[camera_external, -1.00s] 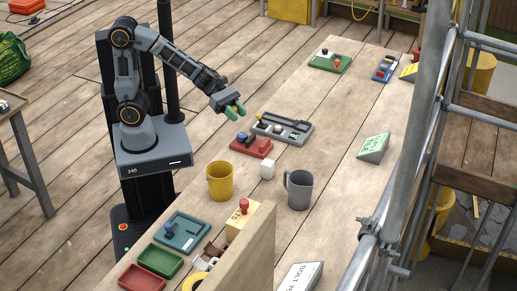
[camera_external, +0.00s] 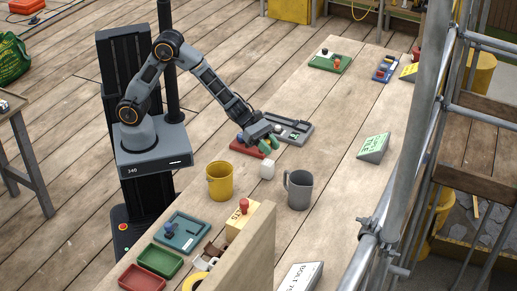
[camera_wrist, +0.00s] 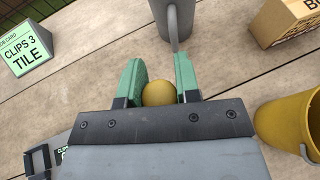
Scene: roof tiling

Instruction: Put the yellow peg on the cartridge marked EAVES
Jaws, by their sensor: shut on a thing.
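My gripper (camera_external: 267,147) is shut on the yellow peg (camera_wrist: 159,93). The peg's round head shows between the green fingers in the wrist view, and its lower part is hidden. In the external view the fingers are low over the right end of a red cartridge (camera_external: 240,147), which carries a blue peg. I cannot tell whether the held peg touches the cartridge. The word EAVES is not readable on any cartridge. A grey holder (camera_external: 304,133) with a green label lies just behind the gripper, partly hidden by it.
A job card (camera_external: 373,147) stands at right. Green (camera_external: 330,63) and blue (camera_external: 380,74) cartridges lie at the far end. A teal cartridge (camera_external: 190,237) lies near.

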